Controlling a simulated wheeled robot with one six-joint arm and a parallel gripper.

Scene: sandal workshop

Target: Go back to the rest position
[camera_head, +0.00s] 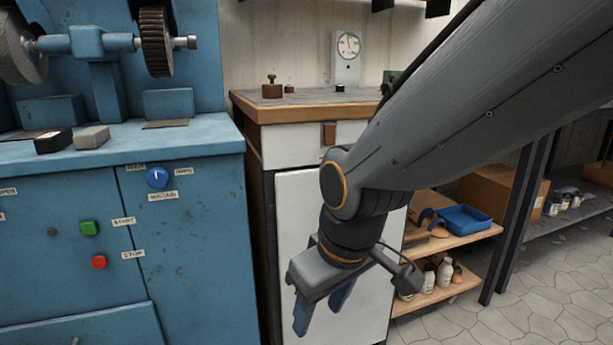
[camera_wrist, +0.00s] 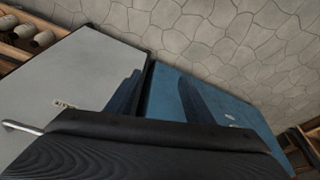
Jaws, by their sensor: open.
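My gripper (camera_head: 322,312) hangs from my grey arm in front of the white cabinet (camera_head: 297,200), with its blue fingers pointing down. The fingers are apart and nothing is between them. In the wrist view my gripper (camera_wrist: 157,95) shows two dark blue fingers with a gap between them. Behind them are a pale cabinet front and a blue machine front (camera_wrist: 215,110), with the stone floor beyond. My arm comes in from the upper right of the head view and hides part of the cabinet and the shelves.
A blue machine (camera_head: 60,240) with a green button (camera_head: 89,228), a red button (camera_head: 99,262) and a blue knob (camera_head: 157,178) stands at left. A dial gauge (camera_head: 347,50) stands on the cabinet. Shelves at right hold a blue tray (camera_head: 464,220) and bottles (camera_head: 444,272). Stone floor (camera_head: 550,300) is clear at lower right.

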